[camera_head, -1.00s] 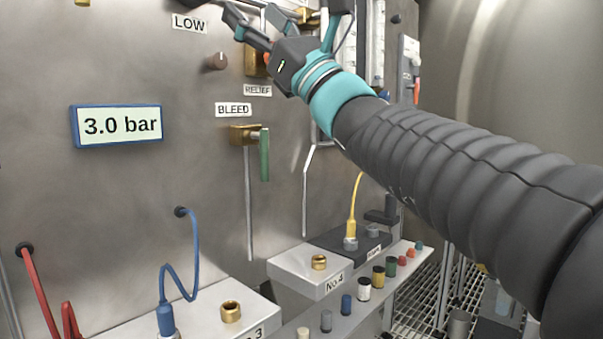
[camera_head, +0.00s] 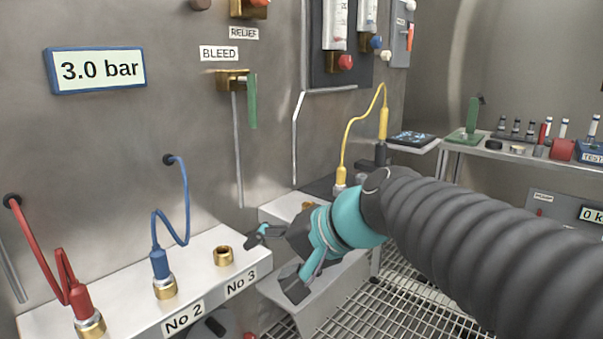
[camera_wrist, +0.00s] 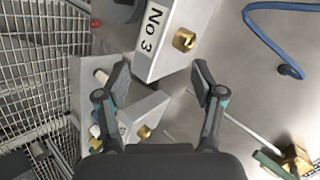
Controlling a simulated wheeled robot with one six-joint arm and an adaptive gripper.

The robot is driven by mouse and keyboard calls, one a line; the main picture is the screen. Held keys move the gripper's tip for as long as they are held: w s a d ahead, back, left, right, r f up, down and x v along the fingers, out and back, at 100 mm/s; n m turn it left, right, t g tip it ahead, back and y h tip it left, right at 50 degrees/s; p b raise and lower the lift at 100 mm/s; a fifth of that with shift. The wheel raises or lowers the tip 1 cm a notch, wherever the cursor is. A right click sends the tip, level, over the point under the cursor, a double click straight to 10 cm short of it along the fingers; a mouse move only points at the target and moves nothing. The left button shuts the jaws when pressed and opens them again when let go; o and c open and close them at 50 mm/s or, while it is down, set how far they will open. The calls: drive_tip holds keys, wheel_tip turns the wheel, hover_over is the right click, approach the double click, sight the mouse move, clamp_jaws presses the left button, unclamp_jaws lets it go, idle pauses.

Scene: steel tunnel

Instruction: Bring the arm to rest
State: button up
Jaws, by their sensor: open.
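My gripper (camera_head: 273,262) is in the lower middle of the head view, in front of the bench by the No 3 fitting (camera_head: 223,256). Its two fingers are spread apart with nothing between them. In the wrist view my gripper (camera_wrist: 158,85) also shows open, its fingertips on either side of the No 3 block's corner (camera_wrist: 165,62). The brass No 3 fitting (camera_wrist: 184,39) lies beyond the fingertips there, apart from them. My arm reaches in from the right and hides part of the bench.
Red (camera_head: 75,290) and blue (camera_head: 160,262) hoses sit on brass fittings at left. A yellow hose (camera_head: 346,140) stands behind my arm. The green bleed handle (camera_head: 252,101) is on the wall. A shelf with several small items (camera_head: 520,149) is at right. Grating (camera_head: 385,305) lies below.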

drive_tip(key=s+d+f+n+h, duration=0.1)
drive_tip(key=s+d+f+h, duration=0.3)
drive_tip(key=d, duration=0.6)
drive_tip(key=s+d+f+n+h, duration=0.2)
drive_tip(key=s+d+f+h, duration=0.2)
drive_tip(key=s+d+f, duration=0.4)
wheel_tip(320, 180, down, 2)
drive_tip(key=shift+d+h, duration=0.3)
drive_tip(key=shift+d, duration=0.75)
idle(1.9)
